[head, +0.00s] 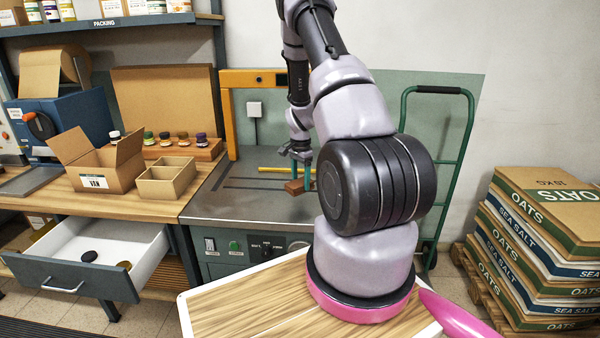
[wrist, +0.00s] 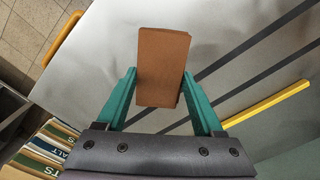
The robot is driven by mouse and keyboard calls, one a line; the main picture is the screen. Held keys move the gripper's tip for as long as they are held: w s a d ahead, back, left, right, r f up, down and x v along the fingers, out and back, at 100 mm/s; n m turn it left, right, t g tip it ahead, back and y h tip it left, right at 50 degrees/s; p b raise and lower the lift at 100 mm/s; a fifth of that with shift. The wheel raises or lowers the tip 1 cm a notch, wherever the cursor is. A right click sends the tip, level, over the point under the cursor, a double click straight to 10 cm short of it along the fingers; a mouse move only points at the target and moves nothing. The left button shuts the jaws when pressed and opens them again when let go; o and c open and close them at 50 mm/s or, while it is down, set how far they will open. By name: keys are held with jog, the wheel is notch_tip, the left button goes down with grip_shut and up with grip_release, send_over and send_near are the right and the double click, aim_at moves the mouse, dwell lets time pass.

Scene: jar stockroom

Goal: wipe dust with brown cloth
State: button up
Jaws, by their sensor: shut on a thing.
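My gripper (wrist: 160,100) has its green fingers closed on the brown cloth (wrist: 162,65), a folded brown block shape. In the head view the cloth (head: 293,187) is low over the grey metal worktop (head: 240,205), near its middle. I cannot tell whether it touches the surface. My gripper shows small in the head view (head: 301,180), partly behind my arm. Dark stripes (wrist: 250,50) run across the worktop; I cannot make out distinct dust.
A yellow bar (wrist: 265,104) lies across the worktop beside the gripper. An orange frame (head: 228,125) stands at the worktop's left. An open drawer (head: 100,255), an open box (head: 100,170) and small jars (head: 165,139) are further left. Stacked sacks (head: 535,240) stand right.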

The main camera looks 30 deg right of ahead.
aim_at(300, 181)
jog(key=shift+r, duration=1.55)
